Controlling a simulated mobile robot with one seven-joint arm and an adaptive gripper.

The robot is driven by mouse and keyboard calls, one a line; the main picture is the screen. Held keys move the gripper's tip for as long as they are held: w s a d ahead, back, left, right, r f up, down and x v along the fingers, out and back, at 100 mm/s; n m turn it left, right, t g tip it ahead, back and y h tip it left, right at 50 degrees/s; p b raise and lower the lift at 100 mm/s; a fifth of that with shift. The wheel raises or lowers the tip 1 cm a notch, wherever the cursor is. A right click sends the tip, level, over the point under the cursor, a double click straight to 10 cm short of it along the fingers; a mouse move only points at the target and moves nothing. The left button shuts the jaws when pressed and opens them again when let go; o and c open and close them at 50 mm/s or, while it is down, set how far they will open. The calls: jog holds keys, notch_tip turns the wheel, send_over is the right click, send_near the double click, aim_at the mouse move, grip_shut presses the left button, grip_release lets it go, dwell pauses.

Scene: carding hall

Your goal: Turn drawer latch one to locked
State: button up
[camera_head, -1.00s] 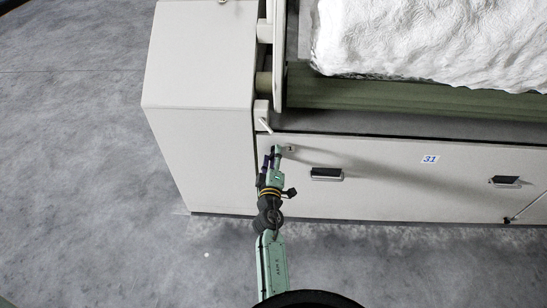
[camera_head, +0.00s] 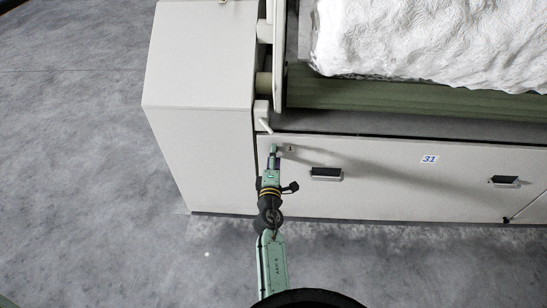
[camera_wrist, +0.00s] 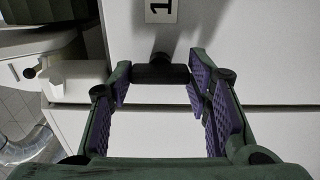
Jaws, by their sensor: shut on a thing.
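Drawer latch one shows in the wrist view as a short dark bar (camera_wrist: 160,74) lying crosswise in the picture, on the pale panel just below a label with the number 1 (camera_wrist: 160,10). My gripper (camera_wrist: 160,82) has its purple-padded fingers at the bar's two ends and is shut on it. In the head view my gripper (camera_head: 274,156) is at the upper left of the drawer front, beside the small number label (camera_head: 290,149). The latch itself is mostly hidden there by my fingers.
The pale drawer front (camera_head: 390,185) carries dark recessed handles (camera_head: 326,173) and (camera_head: 505,180) and a plate marked 31 (camera_head: 429,159). A white lever (camera_head: 265,124) stands close above my gripper. White fibre (camera_head: 430,45) lies above. The grey floor (camera_head: 80,170) is clear at left.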

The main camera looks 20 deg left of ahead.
jog(key=shift+r, duration=0.1)
jog(key=o, duration=1.2)
jog(key=shift+c, duration=0.2)
jog(key=v, duration=0.7)
jog(key=shift+s, duration=0.25)
